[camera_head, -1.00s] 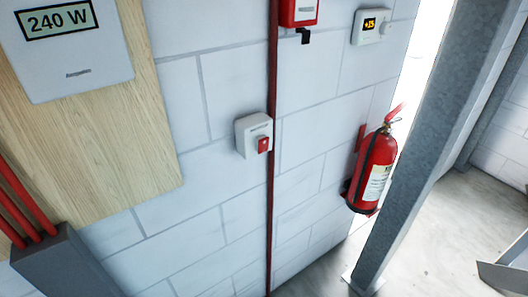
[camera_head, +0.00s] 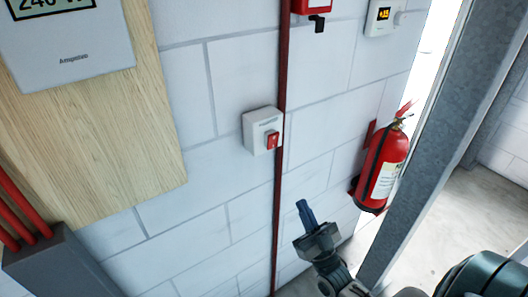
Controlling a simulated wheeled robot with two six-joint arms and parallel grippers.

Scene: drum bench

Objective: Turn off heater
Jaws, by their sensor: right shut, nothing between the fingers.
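A small white switch box (camera_head: 258,127) is fixed to the block wall near the middle of the view. It has a red rocker switch (camera_head: 272,140) on its front; its label is too small to read. My right gripper (camera_head: 304,207) is below and to the right of the switch box, apart from it, with its fingers shut and empty, pointing up. A white thermostat-like unit (camera_head: 385,17) with a lit orange display and a knob is at the top right. No heater can be made out. My left gripper is not in view.
A dark red pipe (camera_head: 281,90) runs down the wall beside the switch box. A red fire extinguisher (camera_head: 385,170) hangs to the right, near a grey steel post (camera_head: 440,130). A wooden board (camera_head: 110,150) with a white wattage display (camera_head: 65,45) is at left.

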